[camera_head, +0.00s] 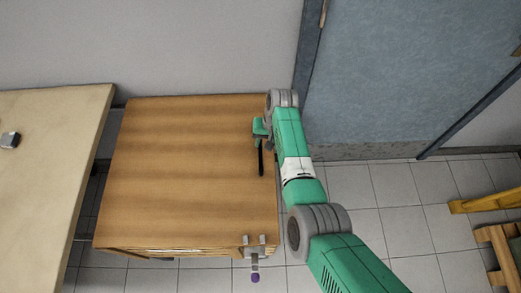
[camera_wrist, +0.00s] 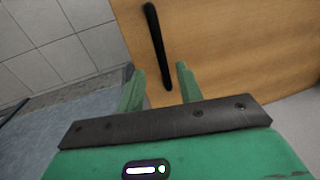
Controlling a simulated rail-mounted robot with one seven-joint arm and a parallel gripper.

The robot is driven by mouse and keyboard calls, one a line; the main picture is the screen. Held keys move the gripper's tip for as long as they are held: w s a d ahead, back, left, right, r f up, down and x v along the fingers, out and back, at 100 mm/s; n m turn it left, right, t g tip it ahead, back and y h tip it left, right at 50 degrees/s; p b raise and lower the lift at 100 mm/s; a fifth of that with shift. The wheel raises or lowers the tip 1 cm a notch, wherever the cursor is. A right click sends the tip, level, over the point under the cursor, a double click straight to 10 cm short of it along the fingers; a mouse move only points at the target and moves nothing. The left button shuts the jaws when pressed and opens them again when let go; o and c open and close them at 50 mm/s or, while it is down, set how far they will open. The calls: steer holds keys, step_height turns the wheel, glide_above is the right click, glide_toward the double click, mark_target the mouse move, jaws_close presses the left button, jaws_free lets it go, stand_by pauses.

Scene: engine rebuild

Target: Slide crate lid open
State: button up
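The crate has a wide wooden lid (camera_head: 185,165) that covers its top in the head view. A black bar handle (camera_head: 261,160) lies near the lid's right edge. My gripper (camera_head: 260,127) is over the lid's right side, at the handle's far end. In the wrist view the handle (camera_wrist: 156,42) runs up from between my two green fingers (camera_wrist: 160,68). The fingers are apart, with a gap on each side of the handle. I cannot tell whether they reach down around it. The inside of the crate is hidden.
A metal latch (camera_head: 254,246) with a purple knob (camera_head: 255,278) is on the crate's front edge. A pale table (camera_head: 50,150) stands left with a small metal block (camera_head: 10,140) on it. A blue-grey door (camera_head: 400,70) is behind. A wooden pallet (camera_head: 500,245) is at right on tiled floor.

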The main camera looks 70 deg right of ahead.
mark_target(261, 152)
steer(key=f, duration=0.1)
steer(key=f+b, duration=0.1)
steer(key=f, duration=0.1)
steer(key=w+f+b, duration=0.1)
steer(key=f, duration=0.1)
steer(key=shift+a+f, duration=0.2)
steer(key=shift+a, duration=0.05)
jaws_close()
